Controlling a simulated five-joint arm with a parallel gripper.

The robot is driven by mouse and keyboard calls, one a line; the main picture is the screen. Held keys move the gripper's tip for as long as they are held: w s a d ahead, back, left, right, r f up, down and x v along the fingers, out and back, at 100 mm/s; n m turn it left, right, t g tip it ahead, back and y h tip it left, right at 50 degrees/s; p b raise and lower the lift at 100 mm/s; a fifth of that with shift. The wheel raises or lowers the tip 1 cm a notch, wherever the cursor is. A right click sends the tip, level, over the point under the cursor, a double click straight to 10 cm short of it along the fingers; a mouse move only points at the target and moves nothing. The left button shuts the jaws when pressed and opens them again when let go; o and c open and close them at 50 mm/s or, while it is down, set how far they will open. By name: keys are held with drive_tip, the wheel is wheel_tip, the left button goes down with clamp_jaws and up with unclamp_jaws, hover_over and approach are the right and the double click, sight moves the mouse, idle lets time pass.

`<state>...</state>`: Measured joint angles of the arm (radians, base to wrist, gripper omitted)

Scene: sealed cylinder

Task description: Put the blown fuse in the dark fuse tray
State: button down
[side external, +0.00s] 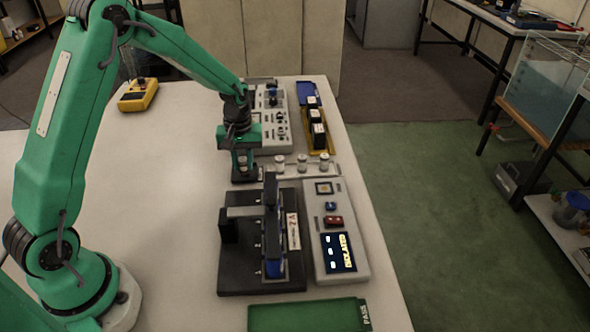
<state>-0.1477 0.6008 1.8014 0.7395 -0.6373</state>
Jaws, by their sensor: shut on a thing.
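My gripper (243,176) points down over the pale bench, behind the black fixture and left of a light strip with several silver-topped posts (302,160). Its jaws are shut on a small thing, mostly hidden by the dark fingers. I cannot tell from this view whether that thing is the blown fuse. No tray here is clearly the dark fuse tray. The black fixture (232,280) has a dark flat base, an upright clamp and a blue part.
A grey panel (356,262) with a lit display stands right of the fixture. A green PASS tray (290,318) lies at the front. Behind are a grey switch box (281,133), a yellow holder with black blocks (307,142) and a yellow meter (138,95). The left bench is clear.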

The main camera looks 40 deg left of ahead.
sight(243, 159)
drive_tip(key=shift+f, duration=0.1)
drive_tip(key=c, duration=1.2)
unclamp_jaws()
drive_tip(key=shift+c, duration=0.2)
wheel_tip(243, 159, up, 12)
drive_tip(key=shift+r, duration=0.2)
